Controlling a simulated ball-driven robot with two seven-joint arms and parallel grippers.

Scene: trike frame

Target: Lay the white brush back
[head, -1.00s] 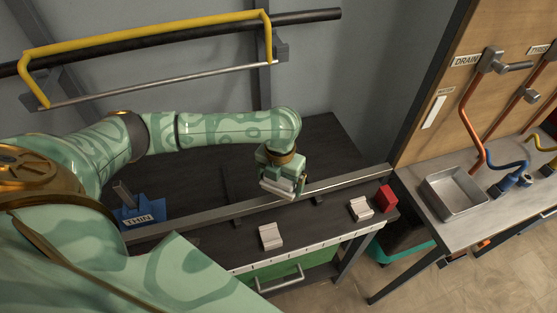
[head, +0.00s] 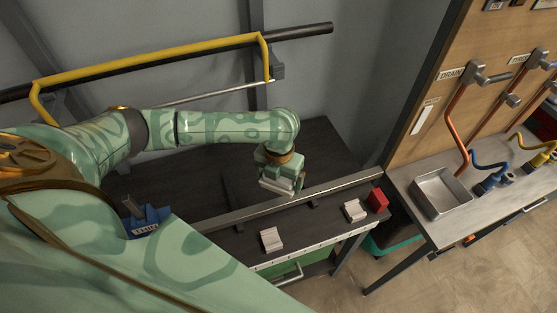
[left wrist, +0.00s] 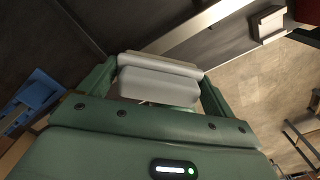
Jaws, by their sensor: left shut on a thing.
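My left gripper (head: 280,187) hangs over the dark bench, just behind the grey metal rail. It is shut on a pale block-shaped thing, which I take for the white brush (left wrist: 158,80). In the left wrist view the brush lies crosswise between the two green fingers. In the head view only a small pale part of the brush (head: 276,185) shows below the gripper, and I cannot tell whether it touches the bench. A blue holder (head: 150,222) with a label stands at the bench's left, partly hidden by my arm. My right gripper is not in view.
Two pale blocks (head: 272,239) (head: 355,210) and a red block (head: 377,200) sit along the bench's front. The metal rail (head: 330,187) runs along the bench. A metal tray (head: 441,193) stands on the right-hand counter. The dark bench top behind the rail looks mostly clear.

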